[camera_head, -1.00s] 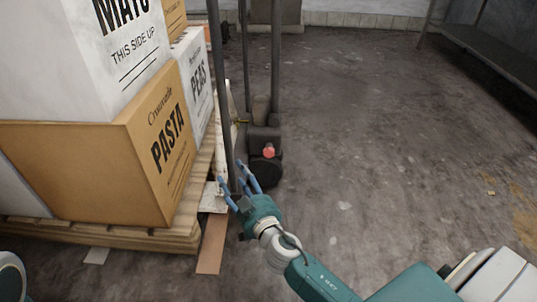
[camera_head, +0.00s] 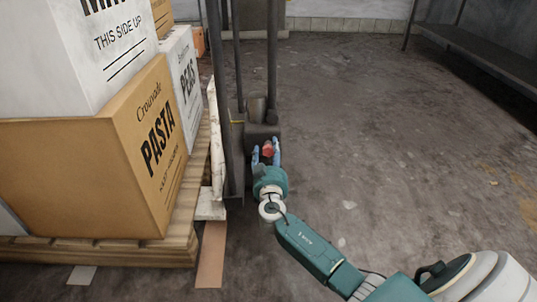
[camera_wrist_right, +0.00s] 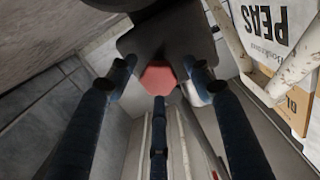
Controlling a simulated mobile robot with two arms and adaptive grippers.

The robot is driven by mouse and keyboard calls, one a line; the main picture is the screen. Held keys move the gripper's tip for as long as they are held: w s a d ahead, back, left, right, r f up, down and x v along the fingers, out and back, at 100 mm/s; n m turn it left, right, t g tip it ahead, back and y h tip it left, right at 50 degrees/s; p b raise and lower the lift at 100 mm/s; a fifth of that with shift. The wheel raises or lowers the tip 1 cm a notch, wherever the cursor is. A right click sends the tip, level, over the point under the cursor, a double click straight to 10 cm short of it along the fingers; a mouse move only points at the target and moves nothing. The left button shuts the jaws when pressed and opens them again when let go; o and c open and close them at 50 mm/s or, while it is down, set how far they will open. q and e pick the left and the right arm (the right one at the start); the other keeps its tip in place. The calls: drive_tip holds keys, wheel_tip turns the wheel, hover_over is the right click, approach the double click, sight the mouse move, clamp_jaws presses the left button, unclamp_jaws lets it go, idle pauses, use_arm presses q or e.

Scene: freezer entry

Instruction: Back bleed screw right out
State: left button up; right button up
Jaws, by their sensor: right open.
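The red bleed screw (camera_head: 268,150) is on the dark pump body (camera_head: 262,131) of the pallet jack. My right gripper (camera_head: 267,154) is at the screw, its blue fingers open on either side of the red head. In the right wrist view the red hexagonal head (camera_wrist_right: 158,77) shows between the spread fingertips, in front of the dark body. The fingers look apart from the head, and the third finger points up below it. The screw's thread is hidden. My left gripper is not in view.
Cartons marked PASTA (camera_head: 157,140) and PEAS (camera_head: 184,80) stand on a wooden pallet (camera_head: 110,250) to the left. Dark uprights (camera_head: 226,90) rise close beside my right gripper. A metal shelf (camera_head: 480,70) is at the far right.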

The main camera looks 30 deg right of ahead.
drive_tip(key=shift+w+d, duration=0.25)
drive_tip(key=shift+w, duration=0.2)
drive_tip(key=c, duration=1.1)
